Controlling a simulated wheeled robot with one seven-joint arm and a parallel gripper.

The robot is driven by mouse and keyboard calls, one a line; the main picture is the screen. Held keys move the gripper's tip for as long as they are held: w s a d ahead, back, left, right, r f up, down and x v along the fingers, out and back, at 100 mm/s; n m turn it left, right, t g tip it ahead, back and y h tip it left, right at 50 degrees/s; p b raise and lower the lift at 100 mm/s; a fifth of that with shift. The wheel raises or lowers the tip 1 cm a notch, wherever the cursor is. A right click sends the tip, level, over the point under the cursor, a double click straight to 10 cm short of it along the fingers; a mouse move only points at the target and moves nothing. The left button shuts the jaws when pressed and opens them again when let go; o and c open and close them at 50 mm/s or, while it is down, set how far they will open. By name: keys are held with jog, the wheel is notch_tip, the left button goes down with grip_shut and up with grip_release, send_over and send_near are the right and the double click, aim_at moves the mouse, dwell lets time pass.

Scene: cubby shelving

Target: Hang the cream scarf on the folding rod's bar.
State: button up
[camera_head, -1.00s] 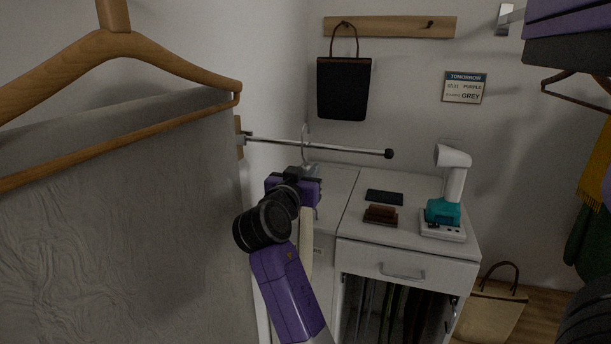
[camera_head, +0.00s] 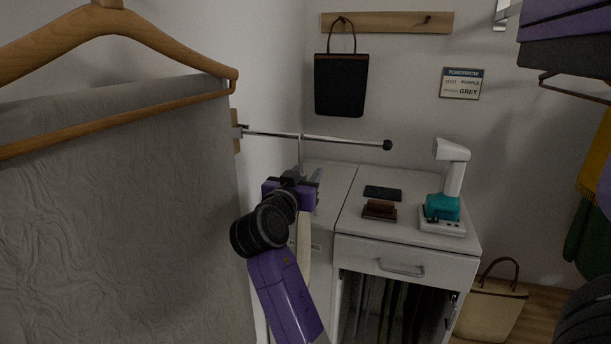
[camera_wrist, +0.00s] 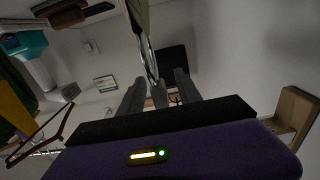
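The cream scarf (camera_head: 304,245) hangs down behind my gripper (camera_head: 308,178), mostly hidden by my wrist. It also shows in the wrist view as a cream strip (camera_wrist: 139,14) at the top, with a curved metal hanger part (camera_wrist: 147,58) beside it. My gripper (camera_wrist: 158,92) appears shut on the scarf's hanger, with a grey piece between its fingers. In the head view a thin hook (camera_head: 300,151) rises from my gripper to the folding rod's bar (camera_head: 345,140). I cannot tell whether the hook is over the bar or in front of it. The bar sticks out from the wall, ending in a black knob.
A grey cloth (camera_head: 120,210) on a wooden hanger (camera_head: 175,65) fills the left. Below the bar stands a white cabinet (camera_head: 330,195) with a brush (camera_head: 379,209), a dark flat item (camera_head: 382,193) and a steamer (camera_head: 447,205). A black bag (camera_head: 341,86) hangs behind.

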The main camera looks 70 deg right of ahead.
jog(key=a, duration=0.7)
jog(key=shift+s+a+b, duration=0.35)
jog(key=shift+a+b, duration=0.05)
jog(key=shift+b, duration=0.05)
